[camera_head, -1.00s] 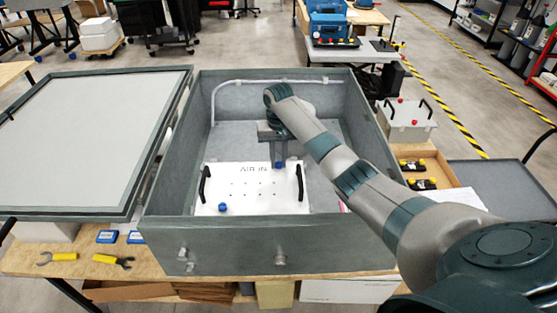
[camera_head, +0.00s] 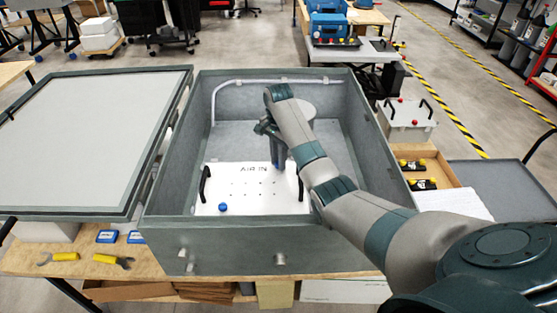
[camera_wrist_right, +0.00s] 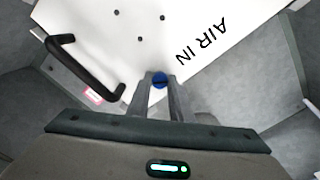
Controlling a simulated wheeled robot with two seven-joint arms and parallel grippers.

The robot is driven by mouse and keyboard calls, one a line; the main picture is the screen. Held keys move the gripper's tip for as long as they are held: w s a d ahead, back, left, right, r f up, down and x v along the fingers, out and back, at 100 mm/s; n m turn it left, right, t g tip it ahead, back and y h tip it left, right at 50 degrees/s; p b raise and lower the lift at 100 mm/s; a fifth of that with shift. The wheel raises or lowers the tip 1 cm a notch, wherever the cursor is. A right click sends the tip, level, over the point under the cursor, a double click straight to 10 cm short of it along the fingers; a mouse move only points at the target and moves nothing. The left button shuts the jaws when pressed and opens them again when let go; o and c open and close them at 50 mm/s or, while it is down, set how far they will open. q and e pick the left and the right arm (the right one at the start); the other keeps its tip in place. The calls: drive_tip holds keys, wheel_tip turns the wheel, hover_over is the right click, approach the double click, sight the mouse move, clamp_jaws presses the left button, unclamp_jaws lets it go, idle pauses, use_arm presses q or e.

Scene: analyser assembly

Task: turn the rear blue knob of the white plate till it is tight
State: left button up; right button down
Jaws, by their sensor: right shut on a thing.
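The white plate (camera_head: 237,197), marked AIR IN, lies on the floor of the open grey box. A blue knob (camera_head: 222,207) sits at its front left. The rear blue knob (camera_wrist_right: 159,79) is at the plate's edge in the right wrist view, between my right fingertips. My right gripper (camera_wrist_right: 160,85) is shut on it. In the head view my right gripper (camera_head: 279,167) is at the plate's rear right, and the arm and fingers hide the knob. My left gripper is not in view.
The grey box (camera_head: 235,250) has tall walls around the plate. Black handles (camera_head: 205,184) stand on the plate's sides. The lid (camera_head: 90,140) stands open at the left. Yellow-handled tools (camera_head: 110,260) lie on the wooden table.

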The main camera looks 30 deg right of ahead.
drive_tip(key=m, duration=0.5)
drive_tip(key=shift+w+r+m, duration=0.25)
drive_tip(key=shift+r+m, duration=0.05)
drive_tip(key=m, duration=0.5)
drive_tip(key=shift+d, duration=0.1)
drive_tip(key=m, duration=0.5)
drive_tip(key=shift+m, duration=0.4)
drive_tip(key=m, duration=0.4)
drive_tip(key=shift+m+b, duration=0.3)
drive_tip(key=shift+b, duration=0.05)
drive_tip(key=m+b, duration=0.1)
drive_tip(key=m, duration=0.1)
drive_tip(key=shift+f+m, duration=0.1)
drive_tip(key=shift+m, duration=0.2)
drive_tip(key=shift+f+m+b, duration=0.1)
drive_tip(key=shift+m+b, duration=0.75)
drive_tip(key=shift+m, duration=0.05)
drive_tip(key=m+b, duration=0.2)
drive_tip(key=b, duration=0.3)
drive_tip(key=shift+f+m, duration=0.1)
drive_tip(key=shift+m, duration=0.2)
drive_tip(key=shift+m+b, duration=0.3)
drive_tip(key=shift+b, duration=0.4)
drive_tip(key=shift+s+r+b, duration=0.1)
drive_tip(key=shift+r+b, duration=0.15)
drive_tip(key=shift+b, duration=0.05)
